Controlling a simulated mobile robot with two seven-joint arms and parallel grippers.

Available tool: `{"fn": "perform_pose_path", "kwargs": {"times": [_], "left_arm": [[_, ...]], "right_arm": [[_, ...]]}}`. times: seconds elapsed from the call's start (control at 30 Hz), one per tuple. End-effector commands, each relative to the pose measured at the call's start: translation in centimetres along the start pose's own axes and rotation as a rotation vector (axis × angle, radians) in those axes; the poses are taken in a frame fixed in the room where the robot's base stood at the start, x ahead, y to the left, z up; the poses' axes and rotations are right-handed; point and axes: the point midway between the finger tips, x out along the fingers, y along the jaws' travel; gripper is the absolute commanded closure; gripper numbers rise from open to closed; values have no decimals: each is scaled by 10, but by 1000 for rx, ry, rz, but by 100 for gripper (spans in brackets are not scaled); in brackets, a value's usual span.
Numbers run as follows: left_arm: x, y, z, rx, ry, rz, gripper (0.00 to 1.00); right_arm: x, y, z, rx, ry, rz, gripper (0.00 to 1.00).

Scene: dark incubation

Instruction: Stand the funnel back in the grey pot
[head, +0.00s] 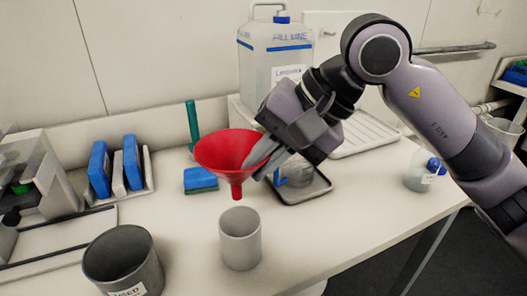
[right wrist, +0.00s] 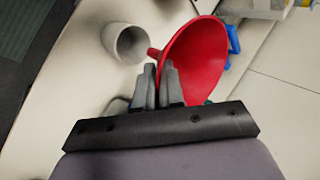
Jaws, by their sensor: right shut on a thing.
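The red funnel (head: 222,150) hangs in the air, wide mouth up and spout down, a little tilted. My right gripper (head: 258,163) is shut on its right side. In the right wrist view the fingers (right wrist: 160,80) meet the red funnel (right wrist: 205,55) near its wall. A light grey pot (head: 240,242) stands upright on the bench, just below the spout, with a gap between them. It also shows in the right wrist view (right wrist: 126,42), to the left of the funnel's spout. My left gripper is not in view.
A darker grey pot (head: 124,265) with a label stands at front left. Blue pieces stand in a rack (head: 122,190) at left. A blue-and-green sponge (head: 200,180), a dark tray (head: 303,190) and a big jug (head: 275,55) are behind. The bench's right front is clear.

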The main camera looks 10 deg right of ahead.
Motion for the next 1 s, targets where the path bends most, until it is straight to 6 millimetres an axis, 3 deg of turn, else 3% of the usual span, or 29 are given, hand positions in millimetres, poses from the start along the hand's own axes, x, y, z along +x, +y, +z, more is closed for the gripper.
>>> {"fn": "perform_pose_path", "kwargs": {"times": [1.0], "left_arm": [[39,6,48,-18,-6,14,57]], "right_arm": [[69,52,-1,2,3,0,100]]}}
